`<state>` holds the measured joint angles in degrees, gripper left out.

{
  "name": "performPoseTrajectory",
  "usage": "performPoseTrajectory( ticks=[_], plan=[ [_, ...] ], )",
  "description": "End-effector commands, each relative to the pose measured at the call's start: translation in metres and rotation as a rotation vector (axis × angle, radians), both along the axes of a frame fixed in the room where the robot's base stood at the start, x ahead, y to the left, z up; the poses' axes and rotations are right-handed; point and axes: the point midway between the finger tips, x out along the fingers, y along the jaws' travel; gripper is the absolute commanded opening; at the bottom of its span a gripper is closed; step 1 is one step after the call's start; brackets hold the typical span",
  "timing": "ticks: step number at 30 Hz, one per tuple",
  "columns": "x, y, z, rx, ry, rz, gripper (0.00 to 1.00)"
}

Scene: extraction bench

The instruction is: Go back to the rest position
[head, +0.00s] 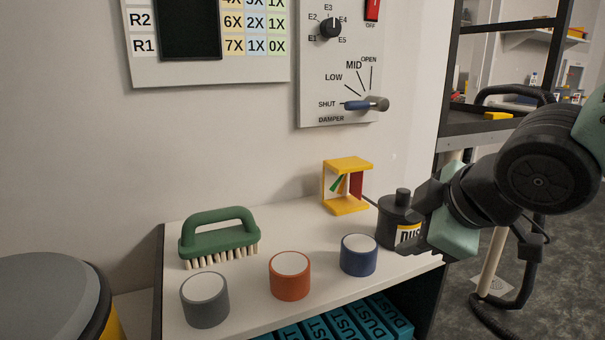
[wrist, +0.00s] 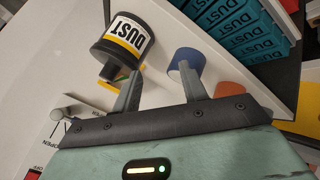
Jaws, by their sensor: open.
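My gripper (head: 428,232) is at the right end of the white bench top, close beside a black DUST canister (head: 398,215). In the wrist view my gripper (wrist: 158,80) is open, with nothing between its two fingers. The DUST canister (wrist: 120,40) shows there just beyond the left finger; whether they touch I cannot tell. A blue cylinder (wrist: 186,62) shows beyond the right finger. The tips partly overlap the things behind them.
On the bench (head: 240,318) stand grey (head: 205,305), orange (head: 290,283) and blue (head: 358,260) cylinders, a green brush (head: 218,240) and a yellow stand (head: 347,205). Teal DUST boxes (head: 345,325) lie below. The wall panel's damper lever (head: 358,105) points to SHUT. A dark rack (head: 470,122) stands right.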

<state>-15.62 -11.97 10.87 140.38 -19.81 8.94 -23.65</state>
Motion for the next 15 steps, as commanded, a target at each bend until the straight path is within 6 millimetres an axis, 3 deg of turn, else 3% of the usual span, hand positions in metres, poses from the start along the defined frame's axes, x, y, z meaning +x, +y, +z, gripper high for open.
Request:
performPoseTrajectory(
  ticks=[3, 9, 13, 15],
  plan=[
    [-0.048, 0.012, -0.046, 0.037, 0.247, -0.133, 0.43],
    [-0.131, 0.019, -0.093, 0.03, 0.592, -0.355, 0.43],
    [-0.181, 0.02, -0.11, -0.009, 0.772, -0.484, 0.43],
    [-0.183, 0.019, -0.09, -0.007, 0.783, -0.5, 0.43]
  ],
)
